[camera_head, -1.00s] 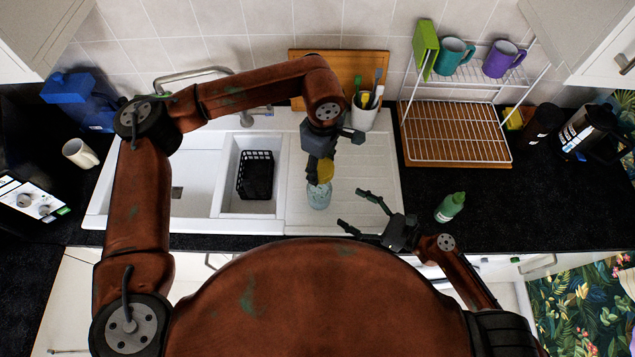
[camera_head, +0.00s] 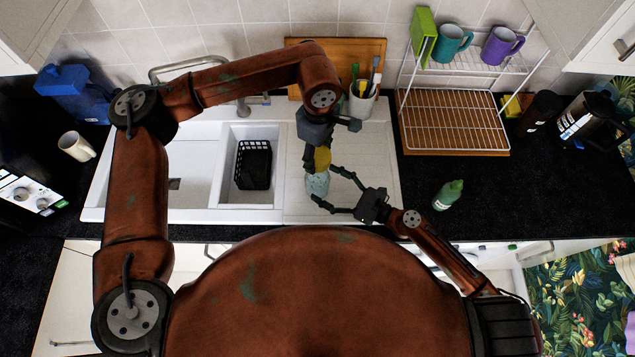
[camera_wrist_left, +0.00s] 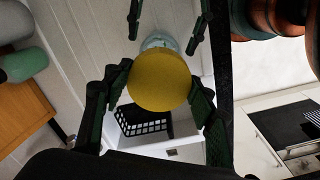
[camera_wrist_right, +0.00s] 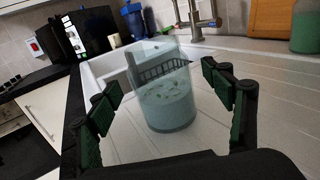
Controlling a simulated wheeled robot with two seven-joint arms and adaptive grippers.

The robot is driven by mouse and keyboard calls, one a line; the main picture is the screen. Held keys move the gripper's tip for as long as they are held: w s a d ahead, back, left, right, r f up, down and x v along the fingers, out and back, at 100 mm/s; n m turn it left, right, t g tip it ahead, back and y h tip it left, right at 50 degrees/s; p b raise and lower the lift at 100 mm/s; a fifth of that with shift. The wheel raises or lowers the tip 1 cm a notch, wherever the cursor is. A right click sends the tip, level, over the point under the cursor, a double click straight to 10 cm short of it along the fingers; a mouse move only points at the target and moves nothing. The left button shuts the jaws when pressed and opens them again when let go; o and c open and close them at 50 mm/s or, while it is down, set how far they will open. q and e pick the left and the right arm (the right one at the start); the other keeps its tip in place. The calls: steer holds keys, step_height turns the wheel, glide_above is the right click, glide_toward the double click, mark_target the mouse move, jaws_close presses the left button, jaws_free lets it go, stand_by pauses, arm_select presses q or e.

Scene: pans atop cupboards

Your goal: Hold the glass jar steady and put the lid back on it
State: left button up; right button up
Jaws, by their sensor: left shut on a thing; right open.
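The glass jar (camera_head: 318,184) stands upright and open on the drainboard, with pale blue-green contents visible in the right wrist view (camera_wrist_right: 165,100). The round yellow lid (camera_head: 323,158) is in my left gripper (camera_head: 317,149), which is shut on its sides. In the left wrist view the lid (camera_wrist_left: 160,80) covers part of the jar (camera_wrist_left: 158,42) beyond it. The lid looks above the jar; the exact gap is unclear. My right gripper (camera_head: 327,188) is open, with one finger on either side of the jar. No firm contact shows.
A black basket (camera_head: 254,165) stands in the sink's small basin, left of the jar. A utensil pot (camera_head: 361,102) and a wire rack (camera_head: 455,120) stand behind. The drainboard's right part is clear.

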mark_target(316, 178)
steer(key=shift+x, duration=1.95)
steer(key=shift+c, duration=0.5)
steer(key=c, duration=1.7)
arm_select(q)
steer(key=shift+f, duration=2.5)
steer(key=shift+f, duration=0.9)
steer(key=shift+f, duration=0.5)
